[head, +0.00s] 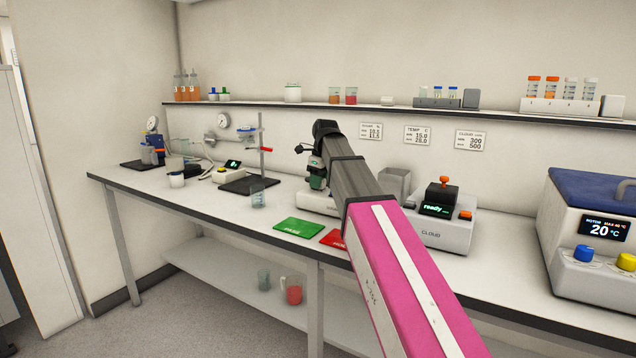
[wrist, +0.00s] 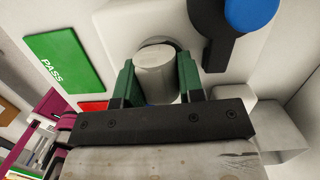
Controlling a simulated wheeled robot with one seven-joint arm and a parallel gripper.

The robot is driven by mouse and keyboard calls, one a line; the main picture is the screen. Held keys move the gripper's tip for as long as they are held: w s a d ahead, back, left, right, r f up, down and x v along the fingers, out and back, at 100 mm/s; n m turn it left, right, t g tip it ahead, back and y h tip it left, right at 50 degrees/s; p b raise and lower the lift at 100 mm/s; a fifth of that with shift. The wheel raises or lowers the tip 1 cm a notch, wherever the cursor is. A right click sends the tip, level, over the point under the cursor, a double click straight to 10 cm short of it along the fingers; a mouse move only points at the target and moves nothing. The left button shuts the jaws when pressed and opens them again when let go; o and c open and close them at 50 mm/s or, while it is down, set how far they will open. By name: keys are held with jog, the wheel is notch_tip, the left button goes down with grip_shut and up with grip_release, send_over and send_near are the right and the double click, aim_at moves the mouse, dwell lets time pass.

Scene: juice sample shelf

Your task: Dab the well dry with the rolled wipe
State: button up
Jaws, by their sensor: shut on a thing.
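The rolled wipe (wrist: 155,72) is a pale whitish cylinder in the wrist view. My gripper (wrist: 157,84) is shut on it, with one green finger on each side. The end of the roll is at a dark round opening, the well (wrist: 179,44), in a white instrument (wrist: 120,22). The roll covers most of the well, so I cannot tell whether its end touches the bottom, or whether liquid is inside. In the head view my gripper (head: 317,183) is small and partly behind my arm, above the white instrument (head: 318,203); the wipe cannot be made out there.
A black arm with a blue knob (wrist: 250,14) stands close beyond the well. A green PASS mat (head: 299,228) and a red mat (head: 334,239) lie in front on the bench (head: 225,220). A cloud meter (head: 440,232) and a grey bin (head: 394,184) stand to the right.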

jog(key=shift+r, duration=0.1)
jog(key=shift+r, duration=3.95)
